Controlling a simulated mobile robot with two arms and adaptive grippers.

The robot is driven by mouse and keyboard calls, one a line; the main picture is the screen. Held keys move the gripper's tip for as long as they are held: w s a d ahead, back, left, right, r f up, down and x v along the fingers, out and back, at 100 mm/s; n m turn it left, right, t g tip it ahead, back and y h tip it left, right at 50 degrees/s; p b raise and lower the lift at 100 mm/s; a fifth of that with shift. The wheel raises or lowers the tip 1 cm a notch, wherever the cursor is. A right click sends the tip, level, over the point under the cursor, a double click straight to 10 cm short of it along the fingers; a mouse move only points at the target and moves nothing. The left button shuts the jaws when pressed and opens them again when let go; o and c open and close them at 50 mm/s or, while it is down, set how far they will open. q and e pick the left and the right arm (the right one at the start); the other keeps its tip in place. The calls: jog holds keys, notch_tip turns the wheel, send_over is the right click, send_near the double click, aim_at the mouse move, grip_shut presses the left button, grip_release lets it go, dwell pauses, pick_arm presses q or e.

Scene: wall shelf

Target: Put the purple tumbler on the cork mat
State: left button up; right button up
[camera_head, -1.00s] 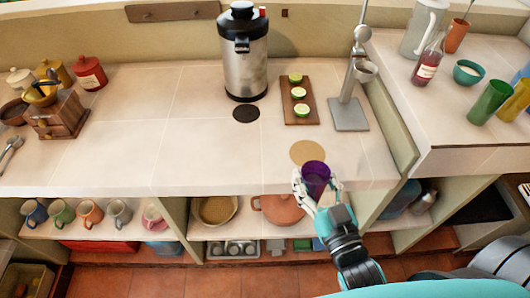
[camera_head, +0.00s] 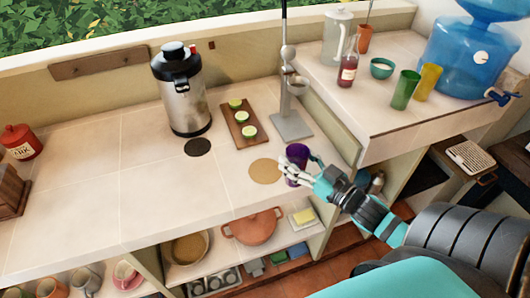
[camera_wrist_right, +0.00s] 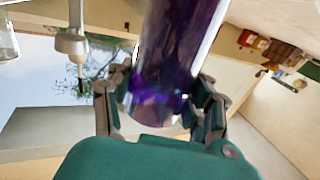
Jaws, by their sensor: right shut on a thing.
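The purple tumbler (camera_head: 296,160) is upright in my right gripper (camera_head: 298,172), beside the cork mat at its right. In the right wrist view, the tumbler (camera_wrist_right: 172,60) fills the space between the fingers of my right gripper (camera_wrist_right: 160,108), which are shut around it. The round tan cork mat (camera_head: 265,171) lies bare on the counter near its front edge. I cannot tell whether the tumbler's base touches the counter. My left gripper is in neither view.
A dark round mat (camera_head: 198,147) lies in front of the steel dispenser (camera_head: 182,100). A wooden board (camera_head: 241,122) with limes and a metal stand (camera_head: 291,126) are behind the cork mat. A raised divider (camera_head: 330,125) runs to the right.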

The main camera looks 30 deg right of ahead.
jog(key=w+f+p, duration=0.1)
jog(key=w, duration=0.2)
jog(key=w+a+f, duration=0.1)
jog(key=w, duration=0.2)
jog(key=w+a+f+p, duration=0.1)
jog(key=w, duration=0.3)
jog(key=shift+w+a+f+p, duration=0.1)
jog(key=shift+a+f+p, duration=0.2)
jog(key=shift+f, duration=0.45)
jog(key=shift+f, duration=0.1)
jog(key=o, duration=1.4)
jog(key=s, duration=0.3)
jog(key=s+d+b, duration=0.1)
jog(key=s, duration=0.3)
jog(key=s+b, duration=0.1)
jog(key=s, duration=0.3)
jog(key=shift+d, duration=0.4)
jog(key=shift+s+d, duration=0.1)
jog(key=shift+s, duration=0.4)
